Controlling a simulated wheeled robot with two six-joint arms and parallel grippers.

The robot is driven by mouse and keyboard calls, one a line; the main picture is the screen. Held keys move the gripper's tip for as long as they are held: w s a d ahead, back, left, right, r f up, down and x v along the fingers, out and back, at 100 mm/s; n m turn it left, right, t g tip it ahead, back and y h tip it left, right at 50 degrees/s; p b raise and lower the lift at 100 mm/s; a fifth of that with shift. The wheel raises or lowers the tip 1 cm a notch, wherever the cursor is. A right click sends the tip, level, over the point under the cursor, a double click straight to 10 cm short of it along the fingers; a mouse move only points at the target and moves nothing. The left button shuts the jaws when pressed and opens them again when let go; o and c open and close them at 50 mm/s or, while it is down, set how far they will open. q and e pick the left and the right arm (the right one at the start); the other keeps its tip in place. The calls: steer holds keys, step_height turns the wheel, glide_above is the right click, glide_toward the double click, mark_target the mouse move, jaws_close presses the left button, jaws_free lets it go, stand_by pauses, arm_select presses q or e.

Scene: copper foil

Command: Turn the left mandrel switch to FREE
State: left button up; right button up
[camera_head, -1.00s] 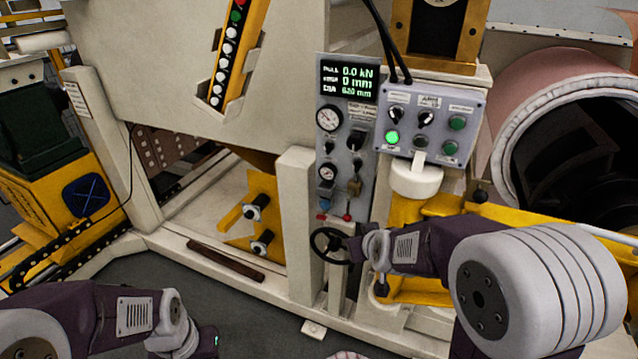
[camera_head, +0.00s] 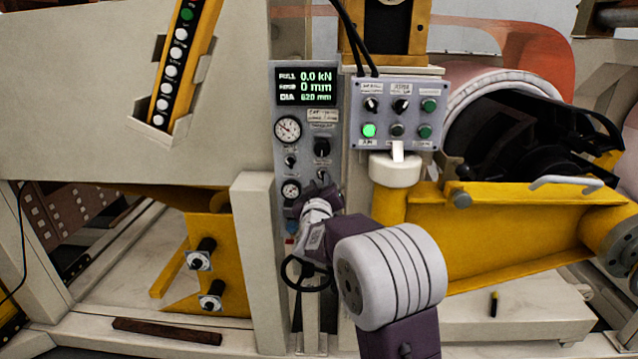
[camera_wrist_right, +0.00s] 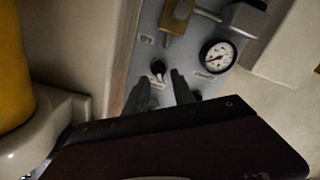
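Labels are too small to tell which knob is the left mandrel switch. The grey panel (camera_head: 307,112) has a small knob (camera_head: 290,161) above its lower gauge (camera_head: 291,189) and another small knob (camera_head: 321,174) to the right. The control box (camera_head: 387,135) has two black selector knobs, left (camera_head: 371,105) and right (camera_head: 400,106). My right gripper (camera_head: 318,190) is at the lower part of the panel. In the right wrist view its two dark fingers (camera_wrist_right: 164,88) are apart, just short of a small black knob (camera_wrist_right: 158,68), with nothing seen between them. My left gripper is out of view.
A pale post (camera_head: 257,260) stands left of the panel; a yellow beam (camera_head: 510,230) is at right.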

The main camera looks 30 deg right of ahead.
mark_target(322, 176)
steer(key=shift+x, duration=1.1)
jaws_close()
steer(key=shift+m, duration=0.4)
steer(key=m+b, duration=0.2)
steer(key=m, duration=0.2)
steer(key=shift+s+d+f+m, duration=0.1)
steer(key=shift+m, duration=0.2)
steer(key=m+b, duration=0.2)
steer(key=m, duration=0.4)
steer(key=shift+d+b, duration=0.15)
steer(key=shift+b, duration=0.15)
steer(key=shift+m, duration=0.5)
jaws_free()
